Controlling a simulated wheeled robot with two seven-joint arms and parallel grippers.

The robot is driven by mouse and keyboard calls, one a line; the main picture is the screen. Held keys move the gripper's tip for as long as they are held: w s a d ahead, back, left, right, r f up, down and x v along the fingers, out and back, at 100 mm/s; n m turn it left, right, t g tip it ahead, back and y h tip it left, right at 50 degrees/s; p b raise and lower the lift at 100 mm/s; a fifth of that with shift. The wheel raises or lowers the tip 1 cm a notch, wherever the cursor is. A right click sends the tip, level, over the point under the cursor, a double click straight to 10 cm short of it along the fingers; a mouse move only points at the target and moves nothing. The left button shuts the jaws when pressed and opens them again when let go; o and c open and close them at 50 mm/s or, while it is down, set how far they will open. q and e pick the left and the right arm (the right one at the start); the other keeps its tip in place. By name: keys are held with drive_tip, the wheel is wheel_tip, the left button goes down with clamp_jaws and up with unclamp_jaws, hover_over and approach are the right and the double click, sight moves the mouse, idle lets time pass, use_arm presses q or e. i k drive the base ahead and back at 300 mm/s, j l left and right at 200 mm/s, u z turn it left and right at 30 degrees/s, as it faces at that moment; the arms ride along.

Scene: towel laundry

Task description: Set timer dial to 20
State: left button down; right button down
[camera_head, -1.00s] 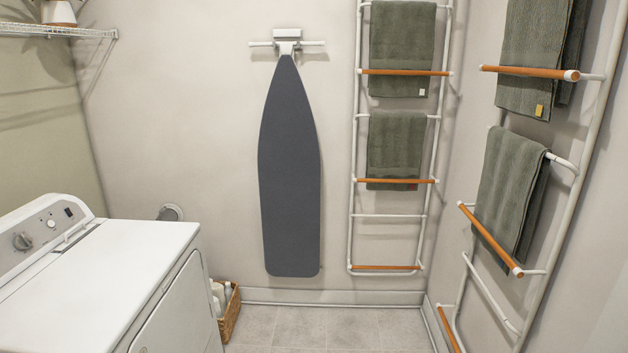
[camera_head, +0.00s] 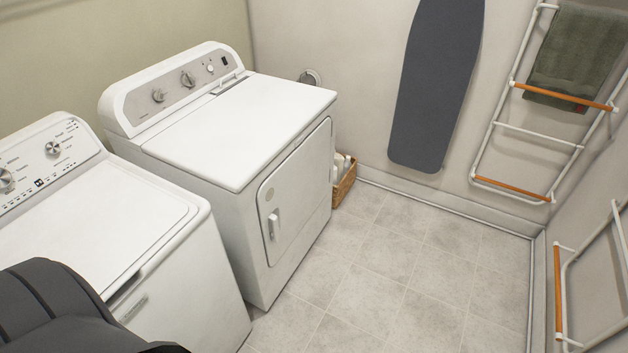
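Two white machines stand along the left wall. The nearer one (camera_head: 85,235) has a panel with a large dial (camera_head: 5,178) at the left edge and a smaller dial (camera_head: 53,148). The numbers on the dials are too small to read, so I cannot tell which is the timer dial. A dark part of my body shows at the lower left. Neither gripper is in view.
A wicker basket (camera_head: 345,184) with white items stands beyond the farther machine. A grey ironing board (camera_head: 436,90) hangs on the back wall. Drying racks with orange bars (camera_head: 512,189) and a green towel (camera_head: 577,55) are at the right. The tiled floor (camera_head: 400,265) in the middle is clear.

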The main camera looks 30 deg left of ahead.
sight(187, 80)
drive_tip(key=u, duration=1.5)
drive_tip(key=i+l+z, duration=0.1)
drive_tip(key=i+z, duration=0.65)
drive_tip(key=i, duration=0.3)
drive_tip(key=l+z, duration=0.15)
drive_tip(key=k+z, duration=0.2)
drive_tip(key=z, duration=0.2)
drive_tip(key=i+j+u, duration=0.25)
drive_tip(key=u, duration=0.2)
